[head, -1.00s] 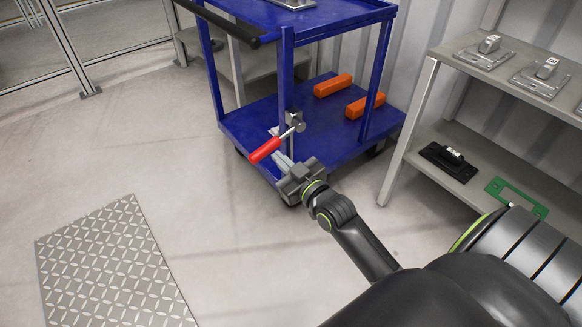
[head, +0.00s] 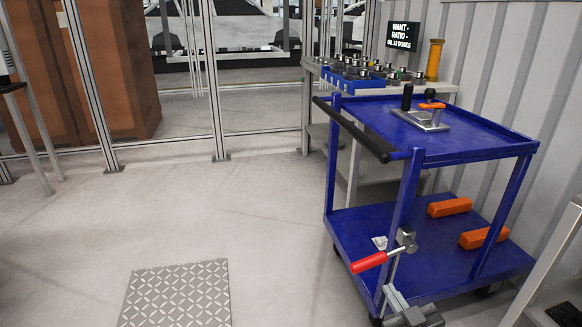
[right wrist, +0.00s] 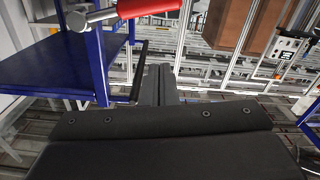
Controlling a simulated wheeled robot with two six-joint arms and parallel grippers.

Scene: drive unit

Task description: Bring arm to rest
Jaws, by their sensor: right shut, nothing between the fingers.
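My right gripper (head: 392,295) is at the bottom of the head view, just below the red lever handle (head: 368,262) on the near post of the blue cart (head: 345,236). Its fingers are shut with nothing between them and look apart from the handle. In the right wrist view the shut fingers (right wrist: 160,86) point away from the camera. The red handle (right wrist: 145,7) crosses the top of that view, and the blue cart (right wrist: 60,66) is at left. Most of my right arm is outside the head view. My left gripper is in neither view.
Two orange blocks (head: 449,207) lie on the cart's lower shelf. A clamp fixture (head: 420,120) sits on its top. A bench with a blue tray (head: 360,80) stands behind. A patterned floor plate (head: 176,296) lies at lower left.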

